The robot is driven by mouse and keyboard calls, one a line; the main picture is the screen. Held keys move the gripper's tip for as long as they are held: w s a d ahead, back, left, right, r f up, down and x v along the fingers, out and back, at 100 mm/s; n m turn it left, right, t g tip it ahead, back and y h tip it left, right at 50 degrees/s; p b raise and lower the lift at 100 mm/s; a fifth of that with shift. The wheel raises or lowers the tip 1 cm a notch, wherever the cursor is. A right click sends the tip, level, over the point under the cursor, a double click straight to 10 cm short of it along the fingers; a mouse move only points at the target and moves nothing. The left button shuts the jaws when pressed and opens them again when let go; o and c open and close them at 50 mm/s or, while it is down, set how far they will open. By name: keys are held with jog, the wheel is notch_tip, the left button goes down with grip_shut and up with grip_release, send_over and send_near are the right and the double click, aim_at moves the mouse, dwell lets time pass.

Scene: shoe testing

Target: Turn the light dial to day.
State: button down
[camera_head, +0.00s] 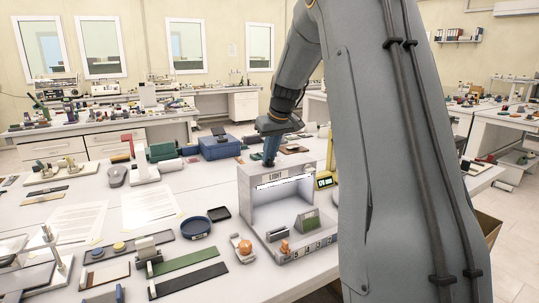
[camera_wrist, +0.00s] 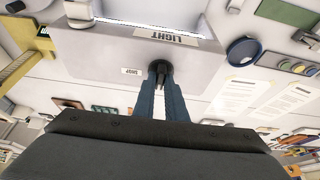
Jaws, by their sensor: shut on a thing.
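A grey light booth (camera_head: 246,205) stands on the white bench in the head view, with a LIGHT label (camera_head: 276,175) on its upper front edge and a lit strip below it. My gripper (camera_head: 270,158) points down onto the booth's top from behind. In the wrist view its blue fingers (camera_wrist: 161,82) are closed around a small dark dial (camera_wrist: 160,67) on the booth's top (camera_wrist: 100,55). The fingers hide much of the dial, so its pointer is unclear. A small white label (camera_wrist: 131,71) sits beside the dial, too small to read surely.
A green wedge (camera_head: 307,222) sits inside the booth. A blue round dish (camera_head: 196,228), a dark green strip (camera_head: 190,260) and paper sheets (camera_head: 150,208) lie to its left. A blue box (camera_head: 221,147) stands behind. A yellow-framed gauge (camera_head: 325,182) stands close at the right.

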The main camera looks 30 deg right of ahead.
jog(key=c, duration=1.8)
grip_release()
jog(key=b+v, duration=0.2)
jog(key=v, duration=0.5)
jog(key=shift+r, duration=0.4)
jog(key=shift+s, duration=0.15)
